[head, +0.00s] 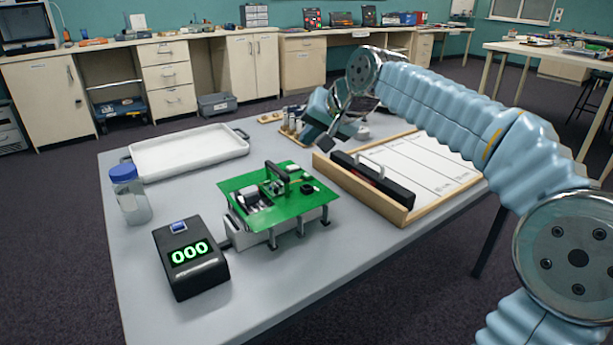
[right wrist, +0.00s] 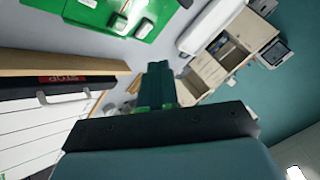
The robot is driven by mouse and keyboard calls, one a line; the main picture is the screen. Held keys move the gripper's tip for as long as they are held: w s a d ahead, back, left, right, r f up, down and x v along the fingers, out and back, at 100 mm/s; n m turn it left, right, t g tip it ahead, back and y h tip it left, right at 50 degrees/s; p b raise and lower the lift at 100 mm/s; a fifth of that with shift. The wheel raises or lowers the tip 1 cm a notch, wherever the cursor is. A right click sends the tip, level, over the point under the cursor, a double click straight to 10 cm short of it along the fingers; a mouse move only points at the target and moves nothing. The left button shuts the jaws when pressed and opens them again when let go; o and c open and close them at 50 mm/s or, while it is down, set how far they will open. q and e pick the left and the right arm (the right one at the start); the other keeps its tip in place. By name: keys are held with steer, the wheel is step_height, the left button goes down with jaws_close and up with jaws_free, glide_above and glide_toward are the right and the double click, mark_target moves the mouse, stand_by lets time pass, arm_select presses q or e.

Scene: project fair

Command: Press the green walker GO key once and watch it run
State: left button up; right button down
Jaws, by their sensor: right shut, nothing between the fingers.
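The green walker (head: 256,214), a flat green board on short legs carrying small parts and a black arch, stands mid-table on a pale block. Part of its green board shows at the top of the right wrist view (right wrist: 92,18). I cannot tell which part is its GO key. My right gripper (head: 318,137) is shut and empty, above the table's far side, behind and right of the walker and apart from it. Its closed fingers also show in the right wrist view (right wrist: 159,84). My left gripper is in neither view.
A black box (head: 190,268) reading 000 stands front left of the walker. A blue-lidded jar (head: 131,203) and white tray (head: 188,150) are at left. A wood-framed lane board (head: 430,163) with a black handled bar (head: 372,182) lies at right. The table's front (head: 270,290) is clear.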

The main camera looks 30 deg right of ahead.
mark_target(310, 176)
steer(key=shift+f+b, duration=2)
steer(key=shift+f, duration=0.65)
steer(key=shift+f, duration=0.15)
steer(key=shift+f, duration=0.25)
steer(key=shift+f+b, duration=0.4)
steer(key=shift+b, duration=0.15)
stand_by(0.5)
steer(key=shift+r+p, duration=0.7)
steer(key=shift+r, duration=0.1)
step_height(310, 176, up, 5)
steer(key=p, duration=0.4)
steer(key=shift+p, duration=0.3)
